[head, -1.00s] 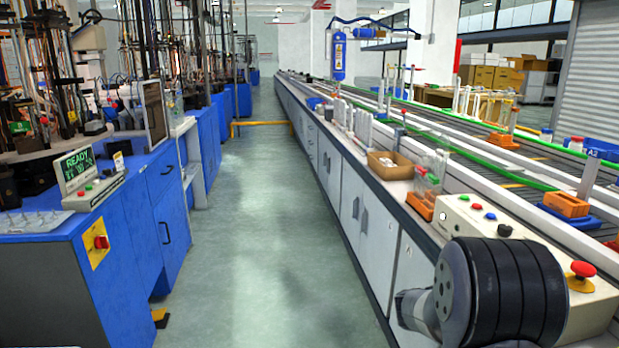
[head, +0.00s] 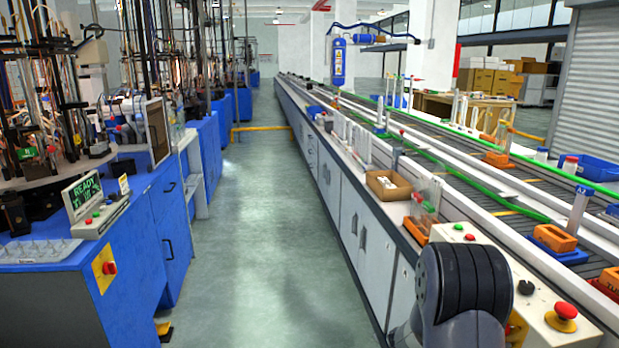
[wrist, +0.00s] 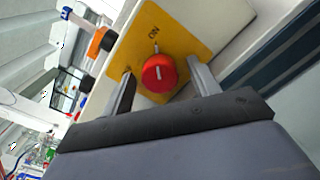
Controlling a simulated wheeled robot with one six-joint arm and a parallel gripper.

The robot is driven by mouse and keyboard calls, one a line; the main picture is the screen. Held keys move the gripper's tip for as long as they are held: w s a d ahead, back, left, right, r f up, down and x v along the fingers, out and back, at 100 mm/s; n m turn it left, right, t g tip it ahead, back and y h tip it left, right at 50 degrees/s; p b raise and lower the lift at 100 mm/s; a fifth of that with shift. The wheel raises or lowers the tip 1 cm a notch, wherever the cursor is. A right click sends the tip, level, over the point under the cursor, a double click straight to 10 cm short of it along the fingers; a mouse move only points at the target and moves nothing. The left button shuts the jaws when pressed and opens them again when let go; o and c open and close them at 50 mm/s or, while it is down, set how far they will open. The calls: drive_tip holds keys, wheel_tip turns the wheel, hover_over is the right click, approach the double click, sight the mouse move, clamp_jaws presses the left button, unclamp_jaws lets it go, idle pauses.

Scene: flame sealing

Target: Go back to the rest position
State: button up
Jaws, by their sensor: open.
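In the wrist view my gripper (wrist: 161,76) is open, with one finger on each side of a red round knob (wrist: 159,73). The knob sits on a yellow plate (wrist: 180,38) marked ON, on a cream panel, and its white line points toward the ON mark. I cannot tell how far the fingers are from the knob, and no contact shows. In the head view my dark arm link stands at the lower right, and my gripper is hidden there.
A cream control box (head: 480,252) with a red stop button (head: 566,310) lies beside my arm. A conveyor line (head: 480,190) with orange blocks runs along the right. A blue bench (head: 130,255) stands left. The aisle floor (head: 255,210) between them is clear.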

drive_tip(key=n+p, duration=0.7)
drive_tip(key=p, duration=0.3)
drive_tip(key=shift+r, duration=0.1)
idle(0.4)
